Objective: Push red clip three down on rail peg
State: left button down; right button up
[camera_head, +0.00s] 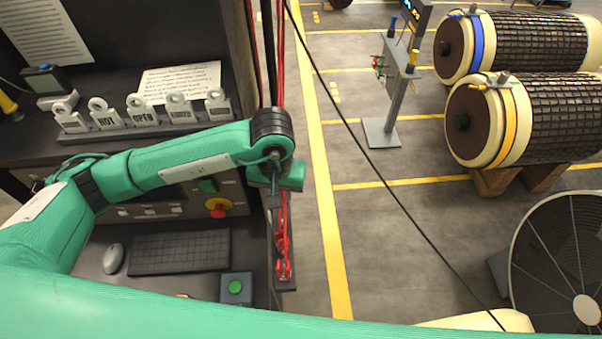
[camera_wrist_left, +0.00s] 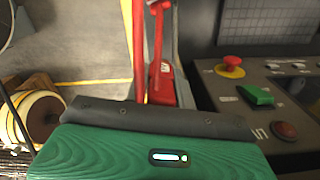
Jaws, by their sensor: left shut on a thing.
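My left gripper (camera_head: 277,200) points down at the right edge of the console and is shut on a red clip (camera_head: 283,218). Its fingers and the clip's upper end are partly hidden by the wrist. Other red clip parts (camera_head: 284,268) sit just below, on a dark narrow rail (camera_head: 287,284). In the left wrist view a red clip body (camera_wrist_left: 162,84) shows beyond the dark edge of my gripper housing. The peg under the held clip is hidden, and I cannot tell whether the clip touches the rail. My right gripper is not in view.
Red cables (camera_head: 281,60) hang above the rail. A red stop button (camera_head: 219,207), green switch (camera_head: 207,186), keyboard (camera_head: 180,252) and green button box (camera_head: 236,288) lie left of it. Labelled tags (camera_head: 144,112) stand behind. Open floor (camera_head: 375,220) lies right.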

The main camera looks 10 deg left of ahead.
aim_at(282, 220)
pick_arm(q)
jog(key=shift+s+d, duration=0.2)
jog(key=shift+s, duration=0.1)
jog(key=shift+s+a+f, duration=0.25)
jog(key=shift+s+f, duration=0.05)
jog(key=shift+f, duration=0.3)
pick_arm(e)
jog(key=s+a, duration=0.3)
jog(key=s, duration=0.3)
pick_arm(q)
jog(key=shift+w+d+f, duration=0.1)
jog(key=shift+f, duration=0.95)
jog(key=shift+f+b, duration=0.3)
jog(key=shift+f, duration=0.35)
notch_tip(282, 220, down, 2)
jog(key=b, duration=0.3)
jog(key=shift+f, duration=0.3)
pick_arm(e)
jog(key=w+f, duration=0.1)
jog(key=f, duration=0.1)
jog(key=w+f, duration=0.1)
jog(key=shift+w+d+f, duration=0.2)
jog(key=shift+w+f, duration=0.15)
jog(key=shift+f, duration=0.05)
pick_arm(q)
jog(key=shift+f+b, duration=0.1)
jog(key=shift+b, duration=0.2)
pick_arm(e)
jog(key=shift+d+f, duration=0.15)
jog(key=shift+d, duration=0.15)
